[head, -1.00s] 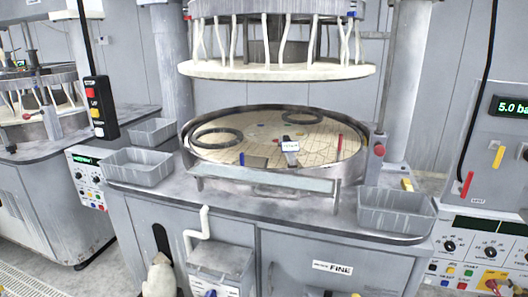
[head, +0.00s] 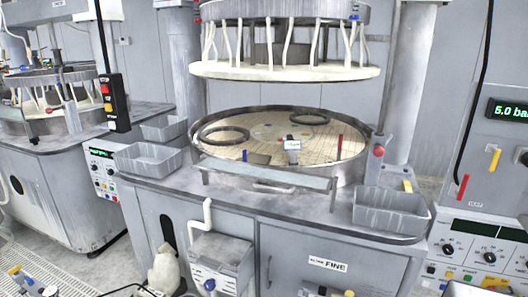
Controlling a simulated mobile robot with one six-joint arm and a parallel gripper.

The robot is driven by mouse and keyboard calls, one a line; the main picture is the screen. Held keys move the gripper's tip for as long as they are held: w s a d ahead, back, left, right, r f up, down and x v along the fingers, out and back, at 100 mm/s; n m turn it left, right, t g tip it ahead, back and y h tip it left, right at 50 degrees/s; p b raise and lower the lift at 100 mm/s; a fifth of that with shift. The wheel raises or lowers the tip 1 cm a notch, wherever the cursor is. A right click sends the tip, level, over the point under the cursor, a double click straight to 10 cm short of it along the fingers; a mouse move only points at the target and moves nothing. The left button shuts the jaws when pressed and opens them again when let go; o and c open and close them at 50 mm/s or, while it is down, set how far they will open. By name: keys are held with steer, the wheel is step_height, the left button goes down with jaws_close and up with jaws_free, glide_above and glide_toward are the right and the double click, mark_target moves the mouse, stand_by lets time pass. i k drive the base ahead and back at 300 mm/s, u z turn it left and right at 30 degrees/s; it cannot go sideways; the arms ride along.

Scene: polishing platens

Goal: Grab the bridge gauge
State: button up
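What looks like the bridge gauge (head: 291,145) is a small dark piece with a white, display-like face. It sits on the tiled, cream-coloured platen (head: 318,150) of the middle machine, a little right of the platen's centre. It is too small to make out its feet or any reading. My gripper is not in view.
A raised upper plate (head: 285,70) hangs above. Grey bins (head: 148,160) (head: 391,211) flank it. A flat bar (head: 265,173) crosses the front.

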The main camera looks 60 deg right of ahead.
mark_target(289, 145)
steer(key=u, duration=0.6)
steer(key=k, duration=1.7)
steer(key=z, duration=1.05)
steer(key=i, duration=0.5)
steer(key=u, duration=0.15)
